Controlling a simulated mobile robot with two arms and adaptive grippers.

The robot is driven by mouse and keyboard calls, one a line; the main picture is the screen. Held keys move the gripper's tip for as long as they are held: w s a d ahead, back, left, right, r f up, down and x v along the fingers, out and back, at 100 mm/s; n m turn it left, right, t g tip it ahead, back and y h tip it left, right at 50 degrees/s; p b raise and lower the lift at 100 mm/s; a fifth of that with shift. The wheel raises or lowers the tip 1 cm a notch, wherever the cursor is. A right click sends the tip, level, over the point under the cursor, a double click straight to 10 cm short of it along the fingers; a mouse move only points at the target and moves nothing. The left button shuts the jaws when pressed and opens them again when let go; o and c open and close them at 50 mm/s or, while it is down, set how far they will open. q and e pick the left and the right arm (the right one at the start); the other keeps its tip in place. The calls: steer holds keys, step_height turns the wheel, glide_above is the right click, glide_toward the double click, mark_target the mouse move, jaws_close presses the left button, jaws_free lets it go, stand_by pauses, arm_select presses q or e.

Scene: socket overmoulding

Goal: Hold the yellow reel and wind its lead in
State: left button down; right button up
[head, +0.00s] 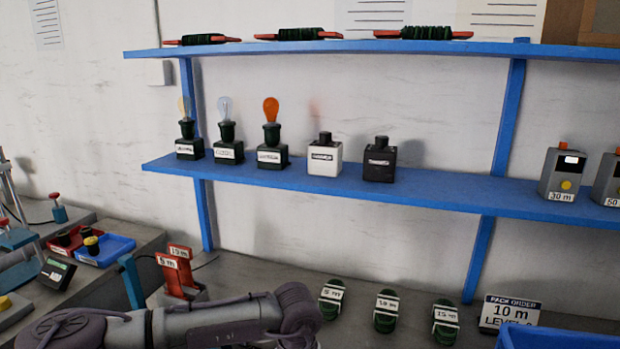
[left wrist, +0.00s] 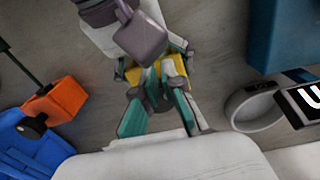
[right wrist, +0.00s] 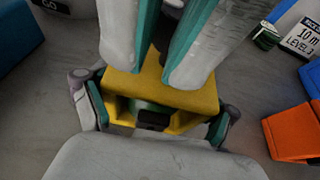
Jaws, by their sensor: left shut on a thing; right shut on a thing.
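The yellow reel (right wrist: 190,103) is a boxy frame in the right wrist view, with something green and a black block inside it. My right gripper (right wrist: 155,115) has its fingers at the two sides of the frame, shut on it. The teal fingers of my left gripper (right wrist: 170,60) come from the top of that view and close on the reel's narrow yellow part. In the left wrist view my left gripper (left wrist: 155,95) is shut at the reel (left wrist: 145,76), which is largely hidden by both grippers. I cannot make out the lead. The head view shows neither gripper's fingers nor the reel.
A blue shelf (head: 440,187) carries lamps and boxes above the bench. Green coils (head: 385,311) lie on the bench beside a pack order sign (head: 508,313). Red labelled holders (head: 178,272) stand at left. An orange bin (right wrist: 291,132) is near my right gripper.

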arm_select(q)
steer(key=shift+w+a+r, duration=0.15)
steer(key=shift+w+a, duration=0.2)
steer(key=shift+w, duration=0.15)
arm_select(e)
steer(key=shift+s+f, duration=0.25)
arm_select(q)
steer(key=shift+s+a, duration=0.1)
steer(key=shift+s, duration=0.05)
steer(key=shift+s+a, duration=0.1)
steer(key=shift+s, duration=0.1)
steer(key=r, duration=0.5)
steer(key=shift+s+r, duration=0.3)
steer(key=shift+r, duration=0.1)
arm_select(e)
steer(key=o, duration=1)
arm_select(q)
steer(key=shift+w+f, duration=0.1)
arm_select(e)
steer(key=shift+o, duration=0.7)
steer(key=shift+w, duration=0.2)
steer(key=shift+r, duration=0.1)
